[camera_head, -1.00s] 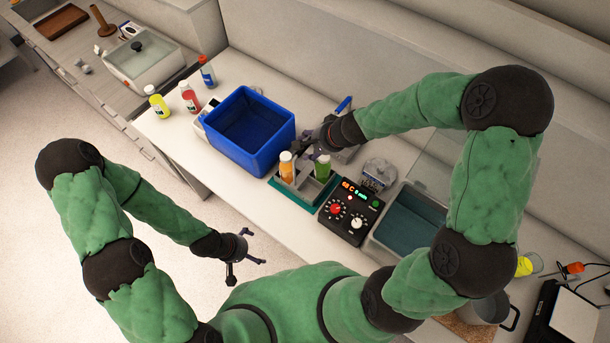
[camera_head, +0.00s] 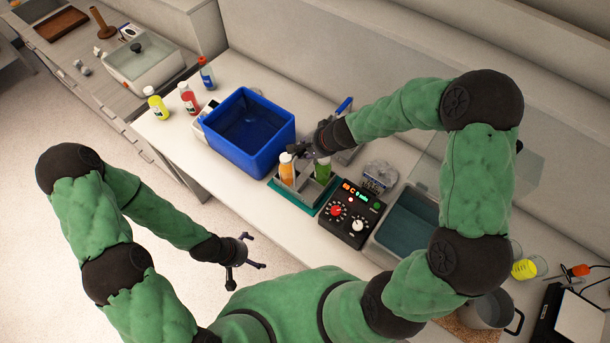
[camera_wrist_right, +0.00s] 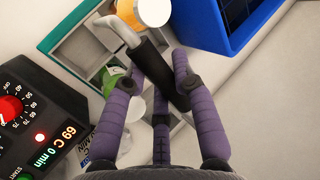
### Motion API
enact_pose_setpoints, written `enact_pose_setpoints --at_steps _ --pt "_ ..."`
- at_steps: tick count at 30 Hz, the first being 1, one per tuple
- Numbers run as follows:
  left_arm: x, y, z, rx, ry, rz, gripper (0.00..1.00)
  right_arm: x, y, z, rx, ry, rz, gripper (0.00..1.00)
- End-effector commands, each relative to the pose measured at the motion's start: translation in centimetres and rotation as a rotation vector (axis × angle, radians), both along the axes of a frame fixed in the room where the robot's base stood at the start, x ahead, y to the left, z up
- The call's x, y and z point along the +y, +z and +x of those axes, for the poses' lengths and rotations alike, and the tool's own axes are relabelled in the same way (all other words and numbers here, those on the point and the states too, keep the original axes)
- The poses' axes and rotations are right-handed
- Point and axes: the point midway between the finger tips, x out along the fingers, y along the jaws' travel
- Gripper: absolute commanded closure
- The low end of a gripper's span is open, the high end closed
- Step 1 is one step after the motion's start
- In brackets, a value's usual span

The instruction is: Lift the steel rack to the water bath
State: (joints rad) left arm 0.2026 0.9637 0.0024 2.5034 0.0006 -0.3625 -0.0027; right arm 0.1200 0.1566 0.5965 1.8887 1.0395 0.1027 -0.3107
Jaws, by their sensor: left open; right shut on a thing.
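In the head view this gripper (camera_head: 306,150) is over the rack's back side. The water bath (camera_head: 409,224) is a steel basin of teal water to the right. My left gripper (camera_head: 255,251) is open and empty.
A black control box (camera_head: 350,220) with a lit display stands between rack and bath. The blue bin (camera_head: 247,135) is close on the rack's left. A clear container (camera_head: 378,176) stands behind the box. Several bottles stand at the counter's left end.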

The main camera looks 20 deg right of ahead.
Motion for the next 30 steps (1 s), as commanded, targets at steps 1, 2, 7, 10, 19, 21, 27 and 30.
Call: enact_pose_setpoints --at_steps 1,2,7,10,19,21,27,30 --pt "0.0 0.0 0.0 0.0 0.0 0.0 0.0 -0.1 0.2 0.2 -0.004 -0.001 -0.001 1.0" --pt "0.0 0.0 0.0 0.0 0.0 0.0 0.0 -0.1 0.2 0.2 -0.004 -0.001 -0.001 1.0" --pt "0.0 0.3 0.0 0.0 0.0 0.0 0.0 -0.1 0.5 0.2 -0.004 -0.001 -0.001 1.0" --pt "0.0 0.8 0.0 0.0 0.0 0.0 0.0 -0.1 1.4 0.2 -0.005 0.0 0.0 1.0" --pt "0.0 3.8 0.0 0.0 0.0 0.0 0.0 0.0 5.6 0.2 -0.005 0.0 -0.001 1.0" --pt "0.0 4.5 0.0 0.0 0.0 0.0 0.0 -0.1 6.6 0.2 -0.006 0.001 -0.001 1.0" --pt "0.0 6.0 0.0 0.0 0.0 0.0 0.0 0.0 8.8 0.2 -0.005 0.0 -0.001 1.0" --pt "0.0 6.6 0.0 0.0 0.0 0.0 0.0 -0.1 9.5 0.2 -0.004 -0.001 -0.001 1.0"
